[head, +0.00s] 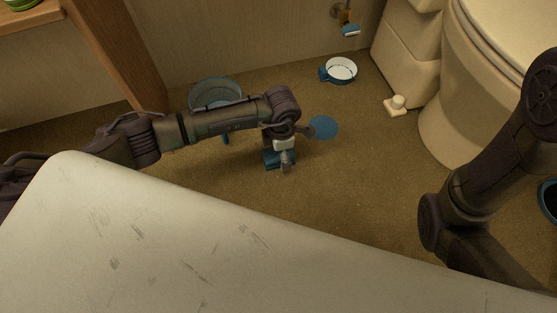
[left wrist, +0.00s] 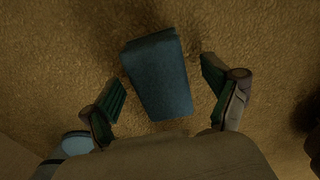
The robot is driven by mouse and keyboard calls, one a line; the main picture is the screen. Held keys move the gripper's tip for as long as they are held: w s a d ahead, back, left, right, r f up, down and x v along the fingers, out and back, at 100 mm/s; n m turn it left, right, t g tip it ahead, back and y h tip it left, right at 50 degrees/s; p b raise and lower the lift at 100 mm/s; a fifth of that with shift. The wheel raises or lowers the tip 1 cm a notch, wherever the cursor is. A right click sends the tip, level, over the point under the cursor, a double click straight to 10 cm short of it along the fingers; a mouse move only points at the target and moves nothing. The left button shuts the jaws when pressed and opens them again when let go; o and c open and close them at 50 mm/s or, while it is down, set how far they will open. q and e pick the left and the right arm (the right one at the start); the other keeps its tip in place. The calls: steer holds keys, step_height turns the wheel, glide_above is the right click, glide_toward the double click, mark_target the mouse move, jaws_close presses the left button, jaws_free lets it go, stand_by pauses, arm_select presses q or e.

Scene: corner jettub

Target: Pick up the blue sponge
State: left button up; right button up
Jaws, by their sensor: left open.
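The blue sponge (left wrist: 158,78) is a rectangular block lying on the brown floor. In the left wrist view it sits between the two spread fingers of my left gripper (left wrist: 165,92), with a gap on each side. In the head view the sponge (head: 271,159) shows partly from under my left gripper (head: 285,160), which points down over it and hides much of it. My left gripper is open and empty. My right arm shows at the right of the head view, but its gripper is not visible.
A blue round disc (head: 323,127) lies on the floor just right of the sponge. A blue-and-white pan-like dish (head: 340,70) is farther back. A blue-rimmed bowl (head: 216,88) stands behind my left arm. The toilet (head: 462,110) is at right. A small cream object (head: 396,106) is beside it.

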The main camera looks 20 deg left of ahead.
arm_select(q)
steer(key=shift+f, duration=0.1)
steer(key=c, duration=1.2)
steer(key=shift+c, duration=0.2)
